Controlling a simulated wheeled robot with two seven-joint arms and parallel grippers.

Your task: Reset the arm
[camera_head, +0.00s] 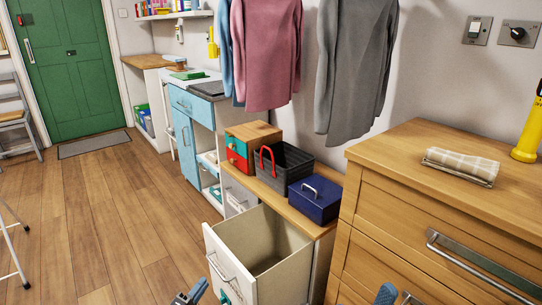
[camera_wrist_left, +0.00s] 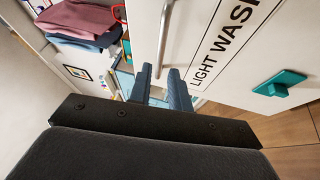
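My left gripper (camera_head: 190,294) is at the bottom edge of the head view, left of the pulled-out white drawer (camera_head: 262,240). In the left wrist view its two dark fingers (camera_wrist_left: 160,72) stand apart with nothing held between them. The bar handle (camera_wrist_left: 165,30) of the drawer front lies beyond the fingertips. The front bears the words "LIGHT WASH" and a teal piece (camera_wrist_left: 280,83). My right gripper (camera_head: 397,296) shows only as tips at the bottom edge, in front of the wooden dresser (camera_head: 400,225); its opening is unclear.
A dark basket (camera_head: 284,169), a blue box (camera_head: 315,199) and a red and teal drawer box (camera_head: 252,147) stand on the low cabinet. Wooden floor (camera_head: 90,220) is open at left.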

